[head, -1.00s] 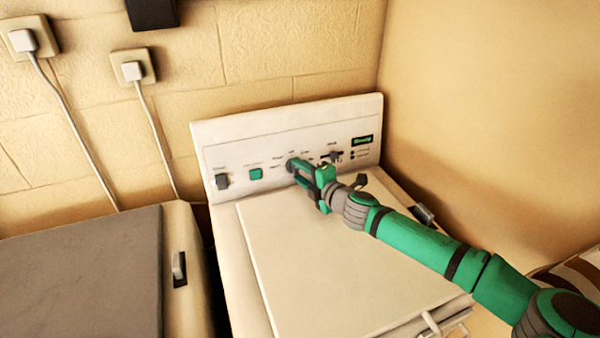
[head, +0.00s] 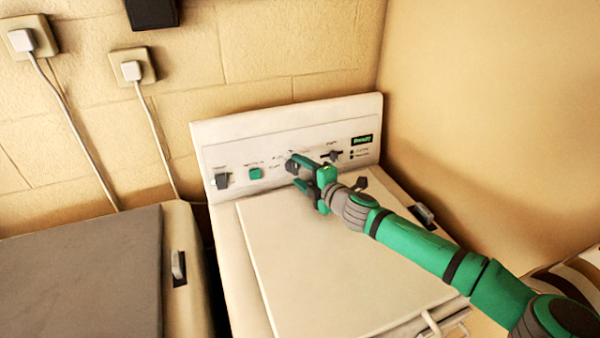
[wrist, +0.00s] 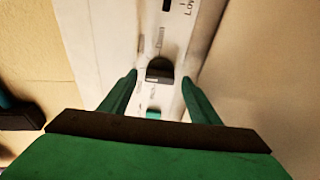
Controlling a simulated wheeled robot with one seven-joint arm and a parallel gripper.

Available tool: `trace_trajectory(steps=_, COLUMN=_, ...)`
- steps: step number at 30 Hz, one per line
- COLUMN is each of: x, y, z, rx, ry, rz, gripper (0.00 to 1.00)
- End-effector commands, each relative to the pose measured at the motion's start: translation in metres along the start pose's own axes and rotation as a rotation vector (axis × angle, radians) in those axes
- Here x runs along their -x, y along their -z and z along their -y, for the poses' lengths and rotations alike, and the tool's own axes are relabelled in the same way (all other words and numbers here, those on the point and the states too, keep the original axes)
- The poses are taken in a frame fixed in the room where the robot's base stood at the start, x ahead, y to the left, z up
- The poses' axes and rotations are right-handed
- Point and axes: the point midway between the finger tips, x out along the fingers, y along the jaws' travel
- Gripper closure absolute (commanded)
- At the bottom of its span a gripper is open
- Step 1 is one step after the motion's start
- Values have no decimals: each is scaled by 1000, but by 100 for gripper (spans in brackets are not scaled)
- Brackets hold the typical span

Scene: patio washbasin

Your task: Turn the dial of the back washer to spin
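The washer (head: 320,250) stands against the wall with its white control panel (head: 215,135) at the rear. Its dark dial (head: 291,165) is near the panel's middle, partly hidden by my gripper (head: 299,177). The gripper is open and holds nothing. The print around the dial is too blurred to read, so its setting cannot be told.
A second machine with a grey lid (head: 80,280) stands at left. A wall closes the right side.

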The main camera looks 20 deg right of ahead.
Motion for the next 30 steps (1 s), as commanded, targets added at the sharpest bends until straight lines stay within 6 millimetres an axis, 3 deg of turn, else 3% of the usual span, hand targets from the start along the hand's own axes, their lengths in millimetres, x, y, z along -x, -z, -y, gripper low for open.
trace_trajectory(steps=8, x=10, y=-1, z=0, rx=0, ry=0, rz=1, gripper=44)
trace_trajectory(steps=21, x=86, y=-1, z=0, rx=0, ry=0, rz=1, gripper=44)
trace_trajectory(steps=30, x=108, y=0, z=0, rx=0, ry=0, rz=0, gripper=44)
